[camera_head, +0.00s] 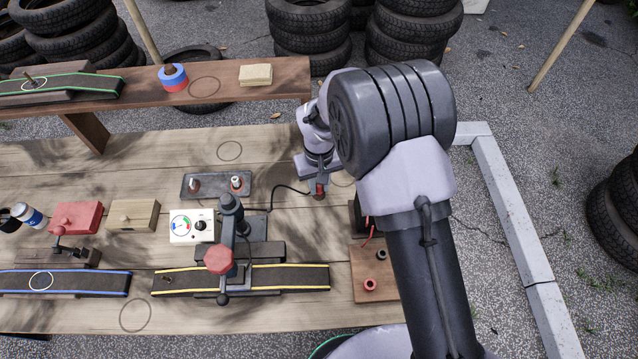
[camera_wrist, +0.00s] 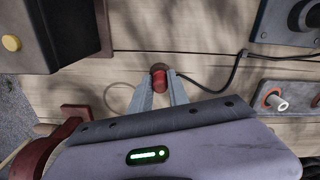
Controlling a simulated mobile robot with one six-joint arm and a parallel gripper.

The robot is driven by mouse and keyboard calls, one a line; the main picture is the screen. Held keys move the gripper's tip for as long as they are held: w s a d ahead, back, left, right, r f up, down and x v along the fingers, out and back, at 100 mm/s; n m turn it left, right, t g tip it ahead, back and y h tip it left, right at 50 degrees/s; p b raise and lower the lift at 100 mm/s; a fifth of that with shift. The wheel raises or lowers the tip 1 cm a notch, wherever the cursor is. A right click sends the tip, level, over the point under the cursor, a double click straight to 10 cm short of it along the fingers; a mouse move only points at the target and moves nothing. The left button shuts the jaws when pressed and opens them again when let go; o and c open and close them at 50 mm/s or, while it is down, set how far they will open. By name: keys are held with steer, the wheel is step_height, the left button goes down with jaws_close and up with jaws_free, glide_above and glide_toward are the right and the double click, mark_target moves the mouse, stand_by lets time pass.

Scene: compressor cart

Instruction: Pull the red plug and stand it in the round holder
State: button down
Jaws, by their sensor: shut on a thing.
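The red plug (camera_head: 319,187) is between the fingers of my gripper (camera_head: 318,181), over the right part of the wooden bench. In the wrist view the red plug (camera_wrist: 161,84) is held between the two fingertips, and my gripper (camera_wrist: 160,92) is shut on it. A black cable (camera_head: 288,189) runs from near the plug to a dark unit on the left. The plug's lower end is hidden.
A grey tray (camera_head: 215,185) with two upright pieces and a white meter (camera_head: 192,227) stand left. A drawn circle (camera_wrist: 125,98) lies beside the fingers.

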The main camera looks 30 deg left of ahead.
steer(key=c, duration=0.7)
jaws_free()
steer(key=shift+r, duration=0.1)
steer(key=shift+r+p, duration=2.35)
steer(key=shift+r, duration=1.15)
